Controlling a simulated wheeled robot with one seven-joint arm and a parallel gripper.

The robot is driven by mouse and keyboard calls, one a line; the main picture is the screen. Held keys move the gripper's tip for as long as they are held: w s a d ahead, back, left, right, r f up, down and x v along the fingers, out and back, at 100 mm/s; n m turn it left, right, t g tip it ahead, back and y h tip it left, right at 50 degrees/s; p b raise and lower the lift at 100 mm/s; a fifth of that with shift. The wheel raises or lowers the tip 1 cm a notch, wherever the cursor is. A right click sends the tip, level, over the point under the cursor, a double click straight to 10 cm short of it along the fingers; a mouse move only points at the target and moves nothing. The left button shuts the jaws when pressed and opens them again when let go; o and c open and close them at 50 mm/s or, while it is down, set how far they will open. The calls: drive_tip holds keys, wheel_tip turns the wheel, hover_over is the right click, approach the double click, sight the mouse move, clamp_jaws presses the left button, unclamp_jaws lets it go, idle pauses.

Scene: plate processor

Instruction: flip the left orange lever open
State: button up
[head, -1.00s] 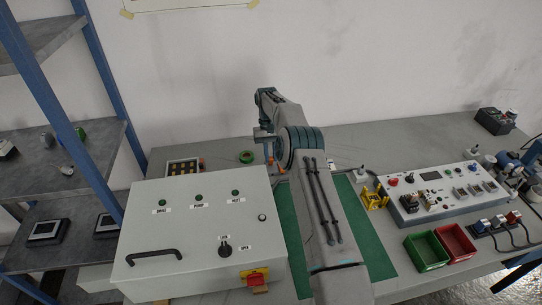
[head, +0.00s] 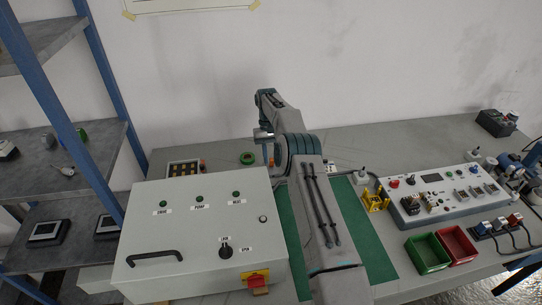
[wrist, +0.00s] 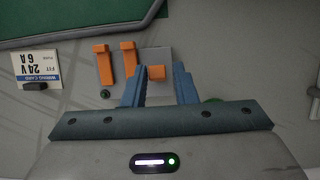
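Three orange levers sit in a row on a grey block (wrist: 150,56) in the wrist view. The left-hand lever (wrist: 102,66) and the middle lever (wrist: 130,58) look long. The right-hand lever (wrist: 156,72) looks short and lies between my fingertips. My gripper (wrist: 159,84) is open, with one blue finger on each side of that short lever. The left finger is close to the middle lever; I cannot tell if either finger touches anything. In the head view my arm hides most of the lever block.
A wiring card (wrist: 37,67) lies beside the block. A green mat (head: 372,235) lies under my arm. A grey control cabinet (head: 190,230) stands at the left, close to my arm. A yellow stand (head: 375,200) and a white panel (head: 440,195) are at the right.

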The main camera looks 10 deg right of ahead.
drive_tip(key=shift+d, duration=0.1)
wheel_tip(320, 180, up, 4)
drive_tip(key=shift+s+r+b, duration=0.1)
drive_tip(key=shift+b, duration=0.8)
drive_tip(key=s+d+r+b, duration=0.3)
drive_tip(key=s+d+r, duration=0.2)
drive_tip(key=d, duration=0.4)
drive_tip(key=shift+s+d+r, duration=0.4)
drive_tip(key=shift+r, duration=0.5)
drive_tip(key=a+f+t+b, duration=0.1)
drive_tip(key=a+t+b, duration=0.4)
drive_tip(key=a+t, duration=0.45)
drive_tip(key=shift+g, duration=0.35)
drive_tip(key=p+x, duration=0.1)
drive_tip(key=x, duration=1.3)
drive_tip(key=shift+a+p, duration=0.15)
drive_tip(key=shift+p, duration=0.15)
